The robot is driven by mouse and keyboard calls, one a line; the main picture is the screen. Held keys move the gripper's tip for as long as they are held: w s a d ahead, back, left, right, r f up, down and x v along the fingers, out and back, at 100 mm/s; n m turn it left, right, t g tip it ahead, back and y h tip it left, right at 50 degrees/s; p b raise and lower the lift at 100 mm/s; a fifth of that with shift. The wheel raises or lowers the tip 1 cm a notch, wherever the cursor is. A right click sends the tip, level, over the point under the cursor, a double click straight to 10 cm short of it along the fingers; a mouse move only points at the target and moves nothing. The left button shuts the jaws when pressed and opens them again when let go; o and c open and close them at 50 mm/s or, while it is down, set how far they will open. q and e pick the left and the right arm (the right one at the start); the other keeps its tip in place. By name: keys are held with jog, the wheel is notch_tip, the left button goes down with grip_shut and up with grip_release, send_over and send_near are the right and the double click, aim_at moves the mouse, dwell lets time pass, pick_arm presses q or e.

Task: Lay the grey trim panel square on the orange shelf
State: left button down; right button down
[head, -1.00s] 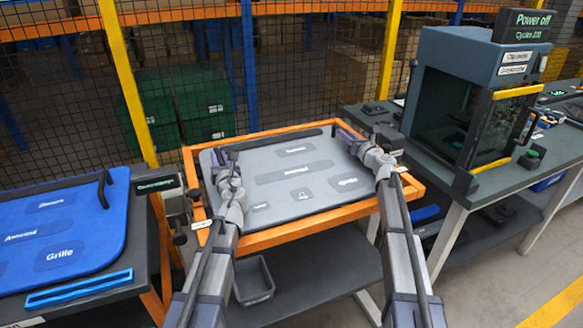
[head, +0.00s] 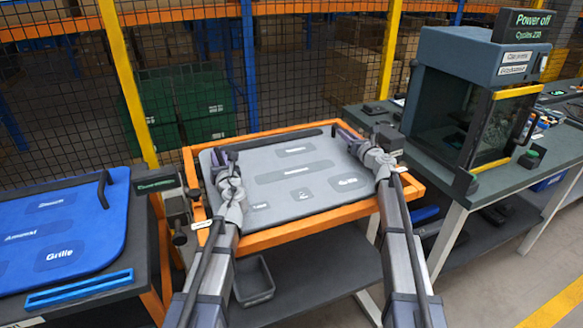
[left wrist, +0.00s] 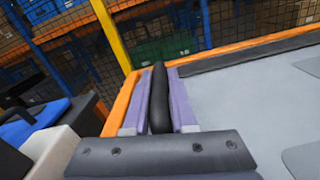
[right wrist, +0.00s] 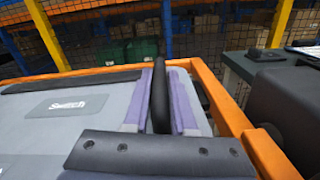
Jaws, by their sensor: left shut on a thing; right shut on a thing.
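The grey trim panel (head: 272,190), with darker labelled patches, lies face up within the orange shelf's frame (head: 330,219). My left gripper (head: 222,160) is shut on the black handle (left wrist: 160,105) at the panel's left end. My right gripper (head: 346,136) is shut on the black handle (right wrist: 162,100) at its right end. Orange rim shows beyond the panel on the left, right and front. The panel looks roughly parallel to the frame. Whether its underside touches the shelf is hidden.
A black strip (right wrist: 75,79) runs along the shelf's back edge. A blue panel (head: 70,222) lies on a bench at left. A dark machine (head: 470,95) stands on the right bench. A grey bin (head: 254,283) sits on the lower shelf. Mesh fencing stands behind.

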pick_arm(q)
jog(key=shift+r, duration=0.1)
pick_arm(e)
jog(key=shift+r, duration=0.1)
